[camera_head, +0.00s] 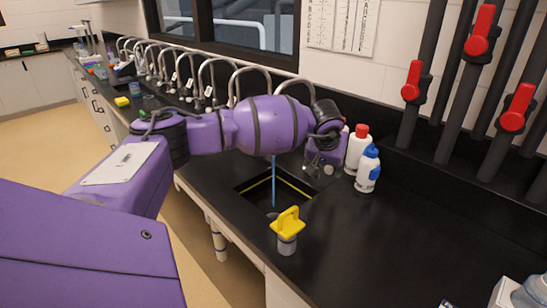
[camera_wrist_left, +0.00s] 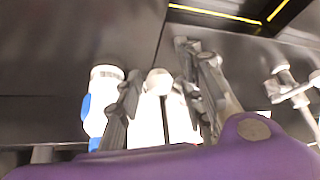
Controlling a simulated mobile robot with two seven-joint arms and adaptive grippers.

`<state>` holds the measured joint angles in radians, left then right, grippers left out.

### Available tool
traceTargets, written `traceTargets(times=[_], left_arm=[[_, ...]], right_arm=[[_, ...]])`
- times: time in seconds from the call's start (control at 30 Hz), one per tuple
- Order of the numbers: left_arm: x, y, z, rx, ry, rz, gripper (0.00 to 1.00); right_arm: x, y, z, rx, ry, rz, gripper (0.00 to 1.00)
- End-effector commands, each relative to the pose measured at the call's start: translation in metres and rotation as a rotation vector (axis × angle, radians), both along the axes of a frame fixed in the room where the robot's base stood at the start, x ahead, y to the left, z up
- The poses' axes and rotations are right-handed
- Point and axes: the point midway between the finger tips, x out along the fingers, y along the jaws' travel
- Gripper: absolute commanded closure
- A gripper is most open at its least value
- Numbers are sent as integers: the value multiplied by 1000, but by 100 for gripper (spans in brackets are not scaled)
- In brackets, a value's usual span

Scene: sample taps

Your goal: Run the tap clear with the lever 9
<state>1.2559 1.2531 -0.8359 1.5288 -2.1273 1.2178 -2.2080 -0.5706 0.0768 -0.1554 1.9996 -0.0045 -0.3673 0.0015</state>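A blue stream of water (camera_head: 273,181) falls into the black sink (camera_head: 247,190), which has a yellow line around its inside. The tap it comes from is mostly hidden behind my purple left arm. My left gripper (camera_head: 322,160) is beyond the sink's right side, near the bottles. In the left wrist view its two fingers (camera_wrist_left: 160,62) are apart. A pale round knob on a dark stem (camera_wrist_left: 160,84) shows between them; I cannot tell whether they touch it. No lever number is readable. My right gripper is not in view.
A red-capped white bottle (camera_head: 356,152) and a blue-capped bottle (camera_head: 368,172) stand close to the left gripper. A yellow-handled jar (camera_head: 288,236) stands at the sink's front edge. Several curved taps (camera_head: 207,78) line the back left.

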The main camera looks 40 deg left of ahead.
Motion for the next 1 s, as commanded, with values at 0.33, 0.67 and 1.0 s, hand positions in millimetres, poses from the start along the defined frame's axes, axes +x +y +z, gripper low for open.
traceTargets(times=[0.33, 0.67, 1.0], left_arm=[[-3, 9, 0, 0, 0, 2, 66], [-17, 51, 0, 2, 0, 3, 66], [-19, 58, 0, -1, 0, 0, 66]], right_arm=[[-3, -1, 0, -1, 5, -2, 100], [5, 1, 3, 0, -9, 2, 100], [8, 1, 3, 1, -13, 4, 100]])
